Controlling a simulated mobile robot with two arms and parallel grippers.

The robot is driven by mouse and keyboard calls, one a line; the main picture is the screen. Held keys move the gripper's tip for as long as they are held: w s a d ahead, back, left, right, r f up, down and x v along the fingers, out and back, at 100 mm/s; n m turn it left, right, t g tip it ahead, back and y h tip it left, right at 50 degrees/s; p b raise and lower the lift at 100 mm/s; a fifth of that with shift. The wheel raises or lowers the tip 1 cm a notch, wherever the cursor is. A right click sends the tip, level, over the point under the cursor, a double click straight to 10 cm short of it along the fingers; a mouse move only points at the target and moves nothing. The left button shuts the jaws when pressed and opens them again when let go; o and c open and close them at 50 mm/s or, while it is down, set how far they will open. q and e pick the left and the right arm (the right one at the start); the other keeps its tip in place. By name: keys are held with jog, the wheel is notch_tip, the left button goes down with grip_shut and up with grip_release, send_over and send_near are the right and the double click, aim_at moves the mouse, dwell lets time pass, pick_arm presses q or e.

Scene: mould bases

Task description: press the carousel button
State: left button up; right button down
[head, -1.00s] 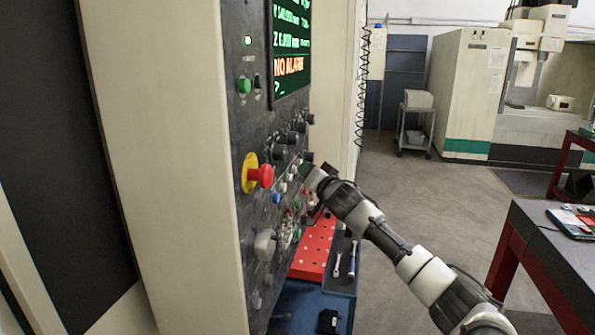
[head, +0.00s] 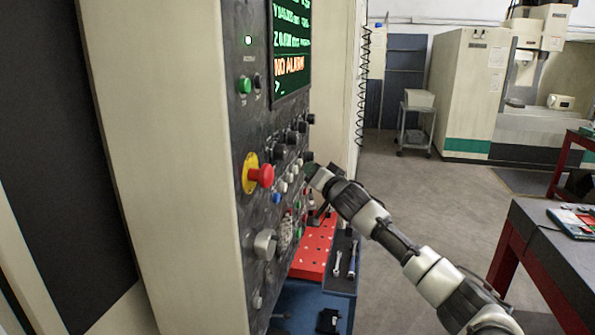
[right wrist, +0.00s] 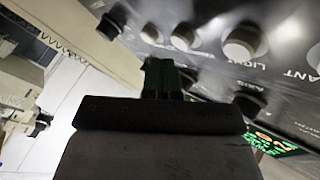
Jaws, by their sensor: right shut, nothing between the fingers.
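The control panel (head: 240,125) stands at the left in the head view, seen at a steep angle. A row of small white push buttons (head: 283,187) runs along it, right of the red emergency stop. In the right wrist view several pale round buttons (right wrist: 243,42) show, one over the label "LIGHT". I cannot read a carousel label, so I cannot tell which button it is. My right gripper (head: 307,168) is shut and empty, its dark green fingertips (right wrist: 163,78) close to the panel by the white buttons. Contact cannot be told. My left gripper is not in view.
The red emergency stop (head: 261,176) on its yellow ring sticks out of the panel. Black knobs (head: 280,152) and a large grey knob (head: 265,243) also protrude. A red perforated tray (head: 313,248) and wrenches lie below.

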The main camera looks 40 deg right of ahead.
jog(key=shift+s+d+b, duration=0.15)
jog(key=shift+s+d, duration=0.65)
jog(key=shift+s, duration=0.2)
jog(key=shift+s+d+b, duration=0.15)
jog(key=shift+s+d, duration=0.6)
jog(key=shift+s, duration=0.2)
dwell(1.4)
